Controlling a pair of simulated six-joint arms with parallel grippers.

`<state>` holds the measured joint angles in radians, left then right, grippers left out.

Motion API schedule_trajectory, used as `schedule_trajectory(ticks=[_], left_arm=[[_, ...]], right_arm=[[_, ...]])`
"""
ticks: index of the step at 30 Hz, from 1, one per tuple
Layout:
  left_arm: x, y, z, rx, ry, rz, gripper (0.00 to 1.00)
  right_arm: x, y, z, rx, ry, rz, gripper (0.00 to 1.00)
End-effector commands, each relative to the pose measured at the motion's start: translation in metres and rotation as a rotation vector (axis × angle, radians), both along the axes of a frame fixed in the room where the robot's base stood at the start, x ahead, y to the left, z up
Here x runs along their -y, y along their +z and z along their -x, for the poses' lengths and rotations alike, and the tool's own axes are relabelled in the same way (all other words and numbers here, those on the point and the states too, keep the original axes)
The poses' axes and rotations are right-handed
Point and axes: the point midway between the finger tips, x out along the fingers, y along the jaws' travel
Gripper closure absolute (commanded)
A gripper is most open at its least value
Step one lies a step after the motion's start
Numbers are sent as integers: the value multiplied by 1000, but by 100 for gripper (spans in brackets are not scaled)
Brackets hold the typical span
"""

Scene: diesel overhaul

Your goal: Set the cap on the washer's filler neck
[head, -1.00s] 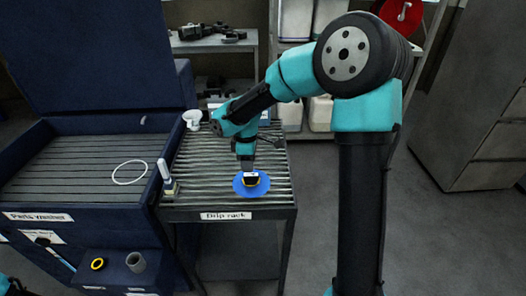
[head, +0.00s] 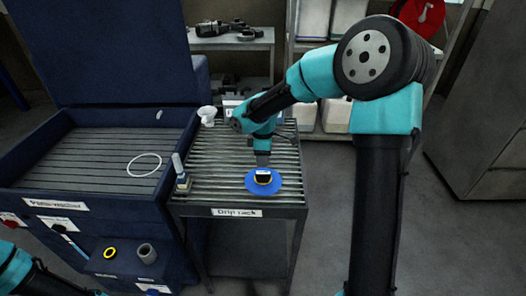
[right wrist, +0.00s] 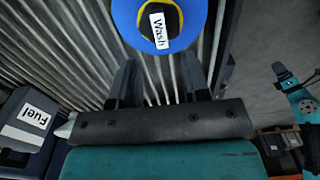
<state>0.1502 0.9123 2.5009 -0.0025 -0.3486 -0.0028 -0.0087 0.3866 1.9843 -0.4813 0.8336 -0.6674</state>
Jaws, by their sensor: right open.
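The cap, black with a yellow ring and a white "Wash" label, lies on a round blue disc (head: 263,187) on the drip rack; the cap (right wrist: 162,14) and label show at the top of the right wrist view. My right gripper (right wrist: 160,78) points down over the rack with its two fingers apart and nothing between them. The cap is just beyond the fingertips. On the parts washer's front ledge are a yellow-ringed opening (head: 109,252) and a grey cylindrical neck (head: 147,254); their labels are too small to read. My left arm enters lower left, its gripper out of frame.
The drip rack (head: 211,199) has bare slats around the disc. A "Fuel" labelled item (right wrist: 27,120) stands at its left edge, and a white funnel-like piece (head: 207,114) at its back left. A white ring (head: 144,165) lies on the parts washer's slatted top. Shelves stand behind.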

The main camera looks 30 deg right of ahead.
Motion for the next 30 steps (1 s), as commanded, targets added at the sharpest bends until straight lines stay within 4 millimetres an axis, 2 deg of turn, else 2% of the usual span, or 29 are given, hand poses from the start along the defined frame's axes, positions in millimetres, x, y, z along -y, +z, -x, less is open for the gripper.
schedule_trajectory(ticks=[18,30], left_arm=[[0,0,0,0,0,0,18],[0,0,0,0,0,0,18]], right_arm=[[0,-56,1,-2,-1,0,57],[0,-63,0,0,-1,0,57]])
